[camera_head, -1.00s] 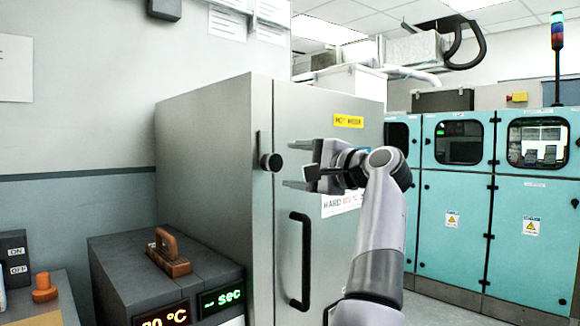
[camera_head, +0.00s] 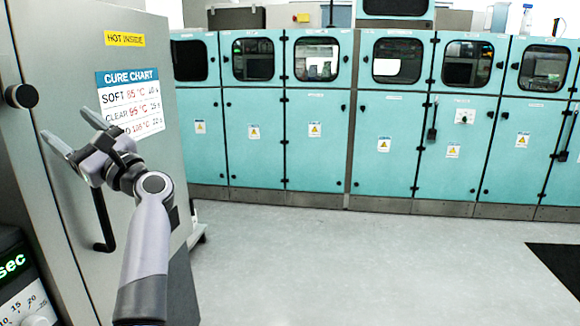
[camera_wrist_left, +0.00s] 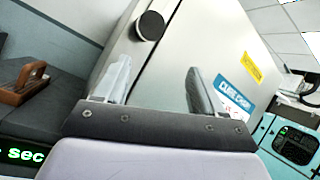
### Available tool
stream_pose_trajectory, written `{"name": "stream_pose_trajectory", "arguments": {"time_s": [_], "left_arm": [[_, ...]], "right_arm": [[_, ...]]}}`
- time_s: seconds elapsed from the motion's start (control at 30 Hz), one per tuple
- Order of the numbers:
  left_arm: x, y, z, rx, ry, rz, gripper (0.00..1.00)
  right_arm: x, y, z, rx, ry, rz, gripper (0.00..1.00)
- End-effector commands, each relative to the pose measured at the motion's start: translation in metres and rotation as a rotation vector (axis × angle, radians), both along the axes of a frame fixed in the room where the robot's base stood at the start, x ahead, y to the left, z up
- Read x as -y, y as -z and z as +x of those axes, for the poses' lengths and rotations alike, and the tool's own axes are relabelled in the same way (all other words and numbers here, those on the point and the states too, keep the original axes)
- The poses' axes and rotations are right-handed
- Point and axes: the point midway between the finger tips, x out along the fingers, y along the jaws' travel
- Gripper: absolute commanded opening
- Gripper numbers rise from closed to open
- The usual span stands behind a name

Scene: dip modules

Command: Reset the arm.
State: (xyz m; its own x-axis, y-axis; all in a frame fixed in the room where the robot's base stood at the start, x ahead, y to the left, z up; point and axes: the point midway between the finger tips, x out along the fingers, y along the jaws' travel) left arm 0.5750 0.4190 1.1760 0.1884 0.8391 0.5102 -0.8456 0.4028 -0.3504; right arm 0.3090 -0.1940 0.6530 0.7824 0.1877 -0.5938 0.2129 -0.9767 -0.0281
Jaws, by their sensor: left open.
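My left gripper (camera_head: 74,134) is open and empty in front of the grey oven cabinet (camera_head: 62,75) at the left of the head view. Its two fingers point up and left, towards the cabinet door. In the left wrist view the fingers (camera_wrist_left: 155,85) stand wide apart with nothing between them, and the cabinet's round black knob (camera_wrist_left: 150,25) shows beyond them. I cannot tell whether a finger touches the door. My right gripper is not in view.
The door carries a cure chart (camera_head: 132,100) and a black handle (camera_head: 104,222), partly behind my arm. A digital display (camera_head: 14,265) is at lower left. Teal cabinets (camera_head: 320,150) line the back. The grey floor (camera_head: 350,265) is clear, with a black mat (camera_head: 560,265) at right.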

Motion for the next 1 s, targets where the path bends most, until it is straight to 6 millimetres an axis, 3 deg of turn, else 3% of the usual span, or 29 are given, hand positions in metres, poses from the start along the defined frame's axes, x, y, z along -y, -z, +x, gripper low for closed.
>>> {"name": "stream_pose_trajectory", "arguments": {"time_s": [0.27,0.43,0.57,0.77,0.87,1.0], "left_arm": [[0.046,0.076,0.012,-0.644,-0.115,0.515,0.69],[0.083,0.141,0.009,-1.002,-0.184,0.869,0.69],[0.112,0.198,-0.005,-1.245,-0.228,1.167,0.69],[0.155,0.292,-0.051,-1.538,-0.283,1.674,0.69],[0.173,0.337,-0.086,-1.633,-0.301,1.954,0.69],[0.194,0.394,-0.148,-1.687,-0.313,2.369,0.69]], "right_arm": [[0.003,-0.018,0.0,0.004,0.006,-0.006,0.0],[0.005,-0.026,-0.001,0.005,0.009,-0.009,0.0],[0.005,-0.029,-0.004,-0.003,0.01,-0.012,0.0],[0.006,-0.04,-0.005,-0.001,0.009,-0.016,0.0],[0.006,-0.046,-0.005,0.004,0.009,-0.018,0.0],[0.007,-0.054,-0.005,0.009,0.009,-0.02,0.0]]}}
